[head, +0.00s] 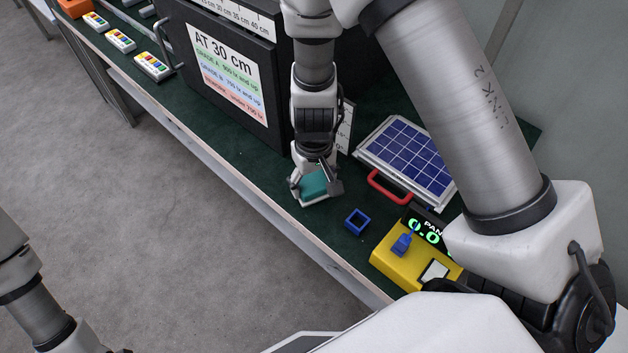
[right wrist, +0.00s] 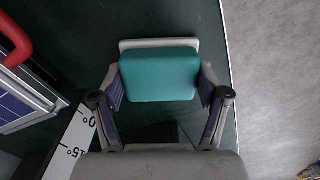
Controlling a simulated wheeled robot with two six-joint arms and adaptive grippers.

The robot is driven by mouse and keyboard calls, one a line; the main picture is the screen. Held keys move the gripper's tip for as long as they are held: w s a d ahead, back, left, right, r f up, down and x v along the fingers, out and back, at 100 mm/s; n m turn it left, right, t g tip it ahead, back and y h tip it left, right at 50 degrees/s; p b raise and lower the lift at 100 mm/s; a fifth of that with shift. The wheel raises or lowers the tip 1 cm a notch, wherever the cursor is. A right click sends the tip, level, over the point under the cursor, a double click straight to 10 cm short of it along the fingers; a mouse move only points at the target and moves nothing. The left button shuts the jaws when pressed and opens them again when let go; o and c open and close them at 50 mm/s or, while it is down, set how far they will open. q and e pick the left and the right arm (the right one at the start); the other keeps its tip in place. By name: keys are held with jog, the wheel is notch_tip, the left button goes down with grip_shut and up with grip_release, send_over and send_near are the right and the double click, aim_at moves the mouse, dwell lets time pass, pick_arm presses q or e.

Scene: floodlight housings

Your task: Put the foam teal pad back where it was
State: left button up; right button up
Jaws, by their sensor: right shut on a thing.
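The teal foam pad (right wrist: 160,75) is between the fingers of my right gripper (right wrist: 160,92) in the right wrist view. A light grey plate or tray edge (right wrist: 158,43) shows along the pad's far side. In the head view the pad (head: 314,185) is low over the green bench near its front edge, with my right gripper (head: 316,186) shut on it from above. I cannot tell whether the pad touches what is under it. My left gripper is not in view; only part of my left arm shows at the lower left.
A small blue square holder (head: 357,221) and a yellow meter (head: 391,267) stand right of the gripper. A solar panel (head: 408,155) with a red handle (head: 389,189) lies behind them. A black box with a grade sign (head: 226,75) stands left. Bare green bench (head: 259,165) lies along the front edge.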

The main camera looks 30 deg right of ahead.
aim_at(314, 181)
jog(key=o, duration=1.1)
jog(key=shift+w+f, duration=0.1)
jog(key=shift+f, duration=0.05)
jog(key=shift+r+p, duration=0.45)
jog(key=shift+r, duration=0.15)
notch_tip(314, 181, up, 11)
jog(key=p, duration=0.1)
jog(key=shift+r+p, duration=0.15)
jog(key=shift+p, duration=0.25)
